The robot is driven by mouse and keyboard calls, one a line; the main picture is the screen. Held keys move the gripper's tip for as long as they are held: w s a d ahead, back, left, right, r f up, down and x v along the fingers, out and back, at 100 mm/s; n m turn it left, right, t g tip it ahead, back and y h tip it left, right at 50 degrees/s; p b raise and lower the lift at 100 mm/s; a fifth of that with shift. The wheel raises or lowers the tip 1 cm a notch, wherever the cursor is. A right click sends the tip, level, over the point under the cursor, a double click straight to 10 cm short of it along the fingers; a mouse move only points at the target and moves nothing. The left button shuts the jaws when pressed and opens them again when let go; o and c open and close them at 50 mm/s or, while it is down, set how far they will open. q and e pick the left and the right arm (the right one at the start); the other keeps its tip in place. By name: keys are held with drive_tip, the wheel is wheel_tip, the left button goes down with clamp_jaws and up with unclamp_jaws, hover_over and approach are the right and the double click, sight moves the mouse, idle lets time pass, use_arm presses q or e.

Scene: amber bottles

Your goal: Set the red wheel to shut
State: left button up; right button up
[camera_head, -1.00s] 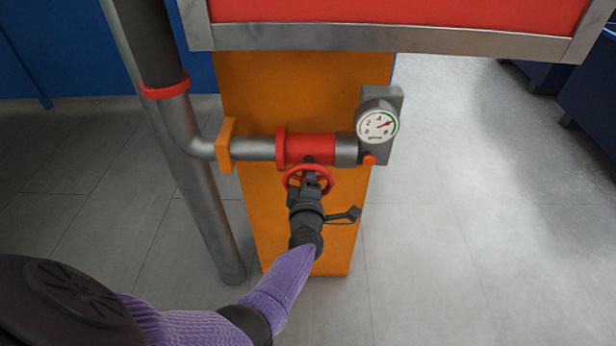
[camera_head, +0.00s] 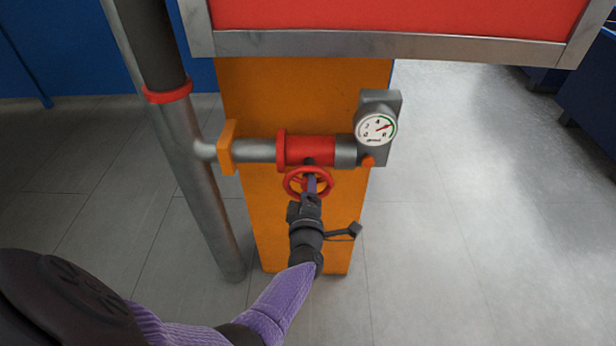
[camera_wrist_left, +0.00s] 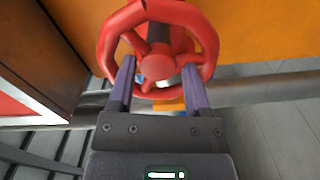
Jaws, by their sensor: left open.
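The red wheel (camera_head: 293,183) is a spoked handwheel below the red valve body (camera_head: 308,149) on a grey pipe. My left gripper (camera_head: 311,186) is in front of the wheel and hides part of it. In the left wrist view the red wheel (camera_wrist_left: 208,45) fills the upper middle. My left gripper (camera_wrist_left: 158,88) is open there, its two purple fingers at the lower part of the rim on either side of the hub. I cannot tell whether the fingers touch the wheel. My right gripper is not in view.
A round gauge (camera_head: 376,129) sits right of the valve, its red needle pointing up and right. An orange post (camera_head: 300,90) stands behind the pipe. A vertical grey pipe (camera_head: 205,200) stands at left. Grey floor (camera_head: 470,220) at right is clear.

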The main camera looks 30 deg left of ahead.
use_arm(q)
drive_tip(key=p+v, duration=0.2)
drive_tip(key=v, duration=0.4)
drive_tip(key=shift+s+d, duration=0.2)
drive_tip(key=shift+s, duration=0.05)
drive_tip(key=s+d+f+m+g+h+b, duration=0.1)
drive_tip(key=s+d+f+m+g+h, duration=0.3)
drive_tip(key=s+f+m, duration=0.55)
drive_tip(key=s+d+f+m+g+h+b, duration=0.2)
drive_tip(key=s+d+f+m+h, duration=0.3)
drive_tip(key=f, duration=0.7)
drive_tip(key=s+a+f+m+g, duration=0.1)
drive_tip(key=s+f+m+g, duration=0.1)
drive_tip(key=s, duration=0.5)
drive_tip(key=s+a+f+m+g, duration=0.1)
drive_tip(key=s+f+m+g, duration=0.2)
drive_tip(key=s, duration=0.4)
drive_tip(key=s+a+f+m+g+b, duration=0.1)
drive_tip(key=s+f+m+g, duration=0.2)
drive_tip(key=s, duration=0.5)
drive_tip(key=shift+a+f+m+g, duration=0.2)
drive_tip(key=shift+a+m+g, duration=0.2)
drive_tip(key=shift+m, duration=0.35)
drive_tip(key=shift+w, duration=0.1)
